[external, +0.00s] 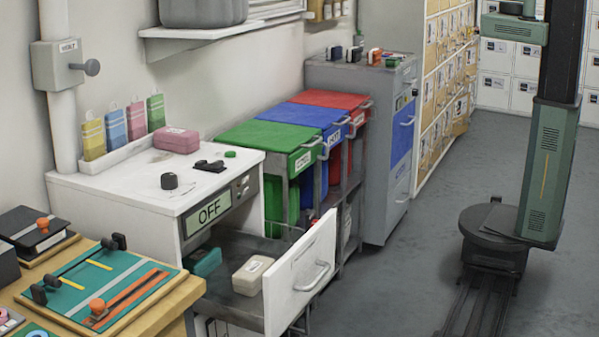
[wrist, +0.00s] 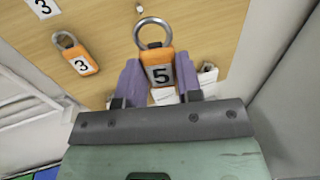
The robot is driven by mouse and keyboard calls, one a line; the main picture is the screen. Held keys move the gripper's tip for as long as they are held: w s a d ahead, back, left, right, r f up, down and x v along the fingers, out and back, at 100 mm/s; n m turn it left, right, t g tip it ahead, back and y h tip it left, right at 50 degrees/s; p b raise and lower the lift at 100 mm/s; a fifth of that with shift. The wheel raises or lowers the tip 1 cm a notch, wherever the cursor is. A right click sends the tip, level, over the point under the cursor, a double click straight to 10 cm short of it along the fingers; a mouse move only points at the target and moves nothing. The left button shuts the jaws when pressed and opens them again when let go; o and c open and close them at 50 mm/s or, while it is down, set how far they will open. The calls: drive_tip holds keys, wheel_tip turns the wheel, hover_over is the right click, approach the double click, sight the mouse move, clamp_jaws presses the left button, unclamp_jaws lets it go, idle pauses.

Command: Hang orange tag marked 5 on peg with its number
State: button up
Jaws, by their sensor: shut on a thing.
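In the wrist view my gripper (wrist: 159,88) is shut on an orange tag (wrist: 153,58) marked 5, with a purple finger on each side of it. The tag's metal ring (wrist: 139,31) stands clear beyond the fingers. A wooden board (wrist: 205,30) lies behind it, with a small peg or knob (wrist: 139,8) near the top edge. I cannot tell whether the ring touches the board. My gripper is outside the external view.
Another orange tag (wrist: 84,62), marked 3, is at the board's left. A white label (wrist: 43,7) marked 3 is at the upper left. White labels (wrist: 207,76) behind the right finger are partly hidden. In the external view, an open drawer (external: 302,272) juts into the aisle.

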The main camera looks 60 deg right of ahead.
drive_tip(key=w+a+f+b, duration=0.1)
drive_tip(key=w, duration=0.8)
idle(0.4)
drive_tip(key=shift+f, duration=0.1)
idle(0.3)
drive_tip(key=o, duration=1)
drive_tip(key=shift+o, duration=0.2)
